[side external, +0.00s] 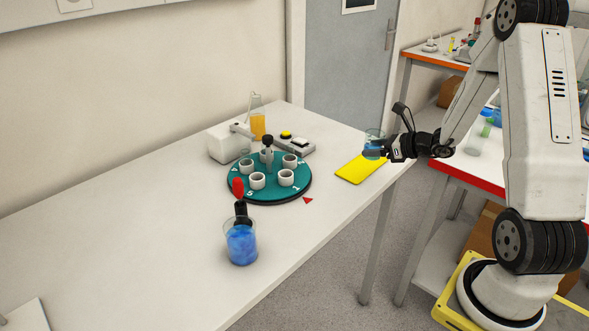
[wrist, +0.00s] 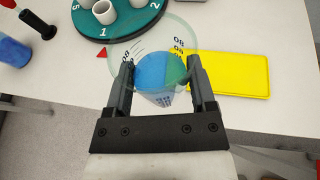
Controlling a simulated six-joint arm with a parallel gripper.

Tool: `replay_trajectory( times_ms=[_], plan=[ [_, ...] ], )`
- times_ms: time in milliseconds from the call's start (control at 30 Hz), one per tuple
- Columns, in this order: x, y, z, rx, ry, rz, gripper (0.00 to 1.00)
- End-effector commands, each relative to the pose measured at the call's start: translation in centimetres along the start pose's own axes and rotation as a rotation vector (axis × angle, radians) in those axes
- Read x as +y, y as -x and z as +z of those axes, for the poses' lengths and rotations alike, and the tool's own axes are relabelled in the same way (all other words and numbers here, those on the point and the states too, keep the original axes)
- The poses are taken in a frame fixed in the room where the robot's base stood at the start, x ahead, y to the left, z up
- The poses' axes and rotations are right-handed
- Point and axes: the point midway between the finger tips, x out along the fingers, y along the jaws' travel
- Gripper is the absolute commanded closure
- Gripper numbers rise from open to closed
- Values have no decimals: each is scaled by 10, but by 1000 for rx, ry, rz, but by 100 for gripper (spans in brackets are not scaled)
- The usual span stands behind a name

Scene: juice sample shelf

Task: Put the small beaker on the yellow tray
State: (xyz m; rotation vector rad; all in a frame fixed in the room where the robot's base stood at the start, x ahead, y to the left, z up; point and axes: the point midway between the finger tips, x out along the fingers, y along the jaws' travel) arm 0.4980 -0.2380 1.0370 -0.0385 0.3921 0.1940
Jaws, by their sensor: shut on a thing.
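The small beaker (wrist: 160,75) is clear glass with blue liquid. It is between the fingers of my gripper (wrist: 162,92), which is shut on it. In the side view the beaker (side external: 374,147) shows at the tip of my gripper (side external: 384,150), over or near the back edge of the yellow tray. The yellow tray (side external: 361,169) is a flat slab near the table's right edge. In the wrist view the tray (wrist: 233,74) lies to the right of the beaker, partly overlapped by it and by a finger. I cannot tell the beaker's exact height above the table.
A teal carousel (side external: 235,192) with several white cups stands mid-table. An orange flask (side external: 257,121), a white device (side external: 229,143) and a small button box (side external: 297,147) stand behind. The table's front left is mostly clear.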

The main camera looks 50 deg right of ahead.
Motion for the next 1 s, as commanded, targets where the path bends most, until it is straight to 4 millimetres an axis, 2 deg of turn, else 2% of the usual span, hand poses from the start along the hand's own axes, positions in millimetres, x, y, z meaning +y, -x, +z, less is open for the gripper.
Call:
replay_trajectory(
  times_ms=[167,600,1000],
  plan=[
    [-16,-26,-3,0,0,1,91],
    [-37,-68,-33,0,0,1,91],
    [-42,-77,-38,-1,0,0,91]
  ],
)
